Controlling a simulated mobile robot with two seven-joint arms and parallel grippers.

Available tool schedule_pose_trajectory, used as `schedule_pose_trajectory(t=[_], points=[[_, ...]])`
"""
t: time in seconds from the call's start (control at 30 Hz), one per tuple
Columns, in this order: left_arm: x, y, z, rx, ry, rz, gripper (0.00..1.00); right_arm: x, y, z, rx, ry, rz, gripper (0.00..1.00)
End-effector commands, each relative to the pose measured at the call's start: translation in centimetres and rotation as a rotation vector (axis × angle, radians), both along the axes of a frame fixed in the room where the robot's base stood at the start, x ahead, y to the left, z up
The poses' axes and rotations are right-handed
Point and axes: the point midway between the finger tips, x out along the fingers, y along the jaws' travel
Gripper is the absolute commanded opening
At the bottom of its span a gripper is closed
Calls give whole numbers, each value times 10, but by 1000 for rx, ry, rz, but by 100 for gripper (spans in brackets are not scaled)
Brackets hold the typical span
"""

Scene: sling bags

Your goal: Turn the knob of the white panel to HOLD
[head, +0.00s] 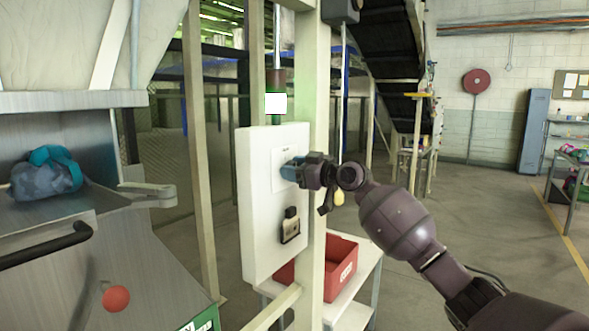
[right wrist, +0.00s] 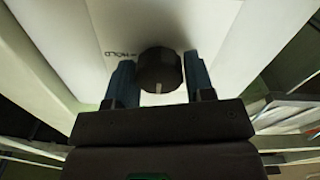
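The white panel (head: 258,240) stands upright on a frame post in the middle of the head view. Its round dark knob (right wrist: 158,69) shows in the right wrist view, with a pale mark at its lower edge. The word HOLD (right wrist: 123,53) is printed on the panel to the left of the knob, and the mark does not point at it. My right gripper (head: 290,171) is at the panel, hiding the knob in the head view. My left gripper is out of view.
A dark latch-like fitting (head: 290,225) sits lower on the panel. A red bin (head: 343,268) on a white cart stands behind it. The floor at right is open.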

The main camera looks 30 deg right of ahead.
Motion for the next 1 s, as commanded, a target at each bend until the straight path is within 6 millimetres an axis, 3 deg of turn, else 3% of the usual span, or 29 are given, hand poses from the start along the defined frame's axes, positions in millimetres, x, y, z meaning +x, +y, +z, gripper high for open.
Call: schedule_pose_trajectory(t=[0.03, 0.2, 0.57, 1.0], points=[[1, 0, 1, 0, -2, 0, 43, 0, 0, 0, 0, 0, 0, 41], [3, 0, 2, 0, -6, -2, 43, 0, 0, 0, 0, 0, 0, 19], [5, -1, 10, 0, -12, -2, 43, 0, 0, 2, 68, 28, 0, 19], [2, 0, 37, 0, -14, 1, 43, 0, -1, 3, 401, 166, 1, 20]])
